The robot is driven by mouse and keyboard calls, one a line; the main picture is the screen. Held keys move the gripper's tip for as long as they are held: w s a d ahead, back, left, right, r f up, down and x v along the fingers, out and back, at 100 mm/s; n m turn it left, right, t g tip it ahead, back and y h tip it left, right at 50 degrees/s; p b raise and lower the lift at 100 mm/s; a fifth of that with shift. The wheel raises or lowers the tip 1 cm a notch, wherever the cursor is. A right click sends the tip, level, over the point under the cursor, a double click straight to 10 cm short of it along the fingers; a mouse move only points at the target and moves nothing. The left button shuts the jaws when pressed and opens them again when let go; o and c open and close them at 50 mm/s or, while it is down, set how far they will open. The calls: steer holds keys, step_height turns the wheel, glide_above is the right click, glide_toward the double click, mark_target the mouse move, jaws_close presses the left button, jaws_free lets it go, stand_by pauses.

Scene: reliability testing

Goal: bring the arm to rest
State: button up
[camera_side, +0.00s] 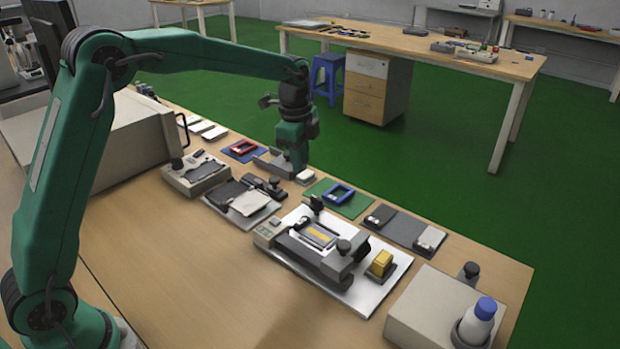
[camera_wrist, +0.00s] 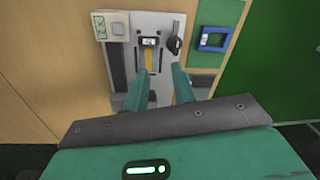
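My gripper (camera_side: 299,168) hangs from my green arm, pointing down over the far part of the wooden bench. A small white block (camera_side: 305,177) shows right by its lower end in the side view; I cannot tell whether they touch. In the wrist view my gripper (camera_wrist: 160,78) shows two teal fingers standing apart with nothing held between them. Beyond the fingertips lies a test fixture (camera_wrist: 150,22) with a yellow strip, which also shows in the side view (camera_side: 320,238).
A blue frame (camera_side: 338,193) lies on a green mat right of my gripper, and a red frame (camera_side: 242,147) lies to its left. A yellow block (camera_side: 381,263) and a blue-capped bottle (camera_side: 478,322) stand nearer. The bench's front left area is clear.

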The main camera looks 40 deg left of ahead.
steer(key=s+a+r+n+t, duration=0.2)
steer(key=s+r+n, duration=0.6)
steer(key=s, duration=0.7)
steer(key=s+f+n+t, duration=0.1)
steer(key=s+n, duration=0.5)
steer(key=s, duration=1)
steer(key=shift+a+n+t, duration=0.25)
steer(key=shift+n+t, duration=0.05)
steer(key=shift+t, duration=0.5)
